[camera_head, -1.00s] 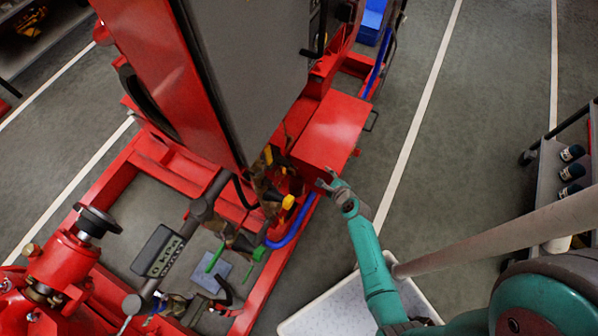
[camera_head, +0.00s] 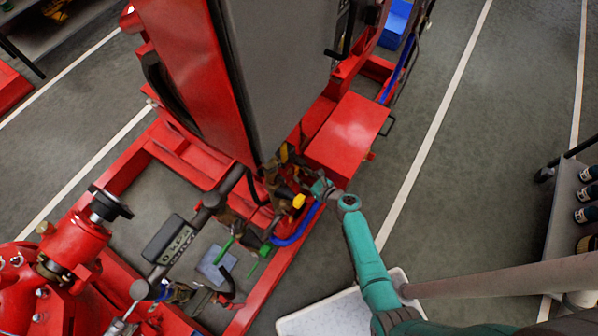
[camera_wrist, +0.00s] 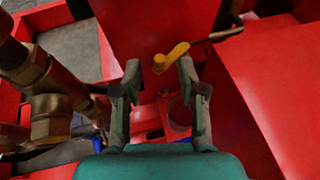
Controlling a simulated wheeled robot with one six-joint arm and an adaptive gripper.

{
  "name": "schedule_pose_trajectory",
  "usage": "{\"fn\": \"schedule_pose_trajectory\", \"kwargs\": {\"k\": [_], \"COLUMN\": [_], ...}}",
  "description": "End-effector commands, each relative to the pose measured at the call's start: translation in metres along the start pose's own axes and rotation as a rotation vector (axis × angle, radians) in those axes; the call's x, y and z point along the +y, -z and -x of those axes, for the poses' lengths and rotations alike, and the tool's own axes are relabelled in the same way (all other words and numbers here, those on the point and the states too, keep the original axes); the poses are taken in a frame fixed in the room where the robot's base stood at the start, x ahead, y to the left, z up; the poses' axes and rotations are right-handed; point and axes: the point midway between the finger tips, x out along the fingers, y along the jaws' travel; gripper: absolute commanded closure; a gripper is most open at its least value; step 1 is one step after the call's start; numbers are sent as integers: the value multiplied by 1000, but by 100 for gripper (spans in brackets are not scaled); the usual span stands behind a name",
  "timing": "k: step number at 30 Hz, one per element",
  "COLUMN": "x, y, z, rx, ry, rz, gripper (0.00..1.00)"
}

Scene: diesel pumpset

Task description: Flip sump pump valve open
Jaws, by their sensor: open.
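A small yellow handle (camera_head: 299,201) sits low on the red pumpset, beside the brass and dark fittings. In the wrist view a yellow lever end (camera_wrist: 170,57) on a thin dark rod shows between and just beyond my fingertips. No label shows, so I cannot tell for sure that it is the sump pump valve. My gripper (camera_head: 318,188) is close to the right of the yellow handle, below the red box. In the wrist view my gripper (camera_wrist: 160,78) has its fingers apart, with nothing clearly held between them. Whether a finger touches the lever is unclear.
A red box (camera_head: 346,137) stands close above my gripper, and its red side fills the right of the wrist view. A brass fitting (camera_wrist: 50,118) is at left. Green levers (camera_head: 224,245) and a blue hose (camera_head: 298,230) lie nearby.

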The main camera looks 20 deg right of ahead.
Motion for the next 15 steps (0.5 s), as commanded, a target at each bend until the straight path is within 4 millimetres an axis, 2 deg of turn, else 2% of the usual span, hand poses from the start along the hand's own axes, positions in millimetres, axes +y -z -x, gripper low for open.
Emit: {"fn": "schedule_pose_trajectory", "kwargs": {"k": [1, 6, 15], "x": [1, 0, 0], "y": [0, 0, 0], "z": [-8, -26, -33], "rx": [1, 0, 1], "ry": [-2, -1, 1], "rz": [1, 1, 1], "gripper": [59, 59, 59]}}
